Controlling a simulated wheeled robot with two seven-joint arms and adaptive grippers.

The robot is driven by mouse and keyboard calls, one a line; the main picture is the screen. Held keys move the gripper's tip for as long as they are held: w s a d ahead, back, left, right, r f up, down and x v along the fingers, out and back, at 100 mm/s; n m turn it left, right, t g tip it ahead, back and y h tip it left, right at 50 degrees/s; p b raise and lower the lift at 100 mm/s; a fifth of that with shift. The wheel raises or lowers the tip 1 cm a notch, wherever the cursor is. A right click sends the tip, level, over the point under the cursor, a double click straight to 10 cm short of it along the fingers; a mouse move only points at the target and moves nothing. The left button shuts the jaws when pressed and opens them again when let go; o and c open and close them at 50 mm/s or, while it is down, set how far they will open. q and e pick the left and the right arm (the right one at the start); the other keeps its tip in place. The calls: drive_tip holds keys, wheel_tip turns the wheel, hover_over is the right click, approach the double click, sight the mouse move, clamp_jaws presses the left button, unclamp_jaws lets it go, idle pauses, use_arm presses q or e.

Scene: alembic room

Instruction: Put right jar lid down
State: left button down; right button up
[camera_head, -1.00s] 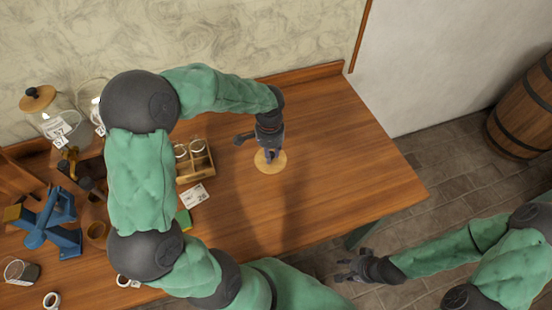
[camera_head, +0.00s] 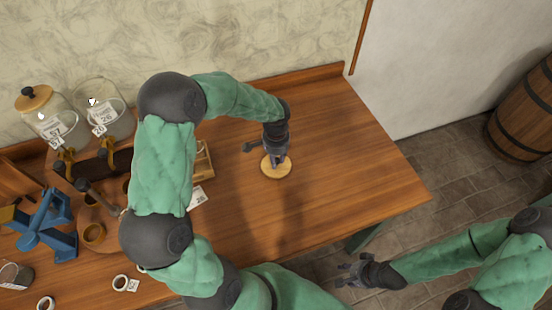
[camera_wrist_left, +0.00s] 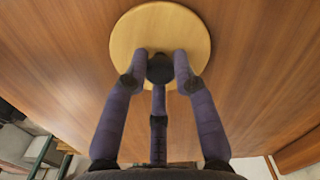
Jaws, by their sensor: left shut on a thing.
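The right jar lid is a round pale wooden disc (camera_head: 267,172) with a dark knob (camera_wrist_left: 160,68). My left gripper (camera_head: 276,158) points down over it, its three fingers shut on the knob; the grip also shows in the left wrist view (camera_wrist_left: 160,80). The lid is level, low over the clear right part of the table; I cannot tell whether it touches the wood. The right glass jar (camera_head: 112,118) stands open at the back left. The left jar (camera_head: 52,122) beside it wears its wooden lid. My right gripper (camera_head: 352,270) is empty and open, off the table's front edge.
The wooden table (camera_head: 350,150) is bare around the lid, with a raised back edge. A small wooden rack (camera_head: 203,162) is left of my left gripper, partly hidden by my arm. A blue stand (camera_head: 45,225) is at left. A barrel (camera_head: 522,115) stands on the floor at right.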

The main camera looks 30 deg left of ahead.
use_arm(q)
drive_tip(key=shift+f, duration=0.15)
drive_tip(key=c, duration=1)
unclamp_jaws()
drive_tip(key=shift+r, duration=0.45)
wheel_tip(320, 180, up, 12)
drive_tip(key=p, duration=0.3)
drive_tip(key=shift+f, duration=0.25)
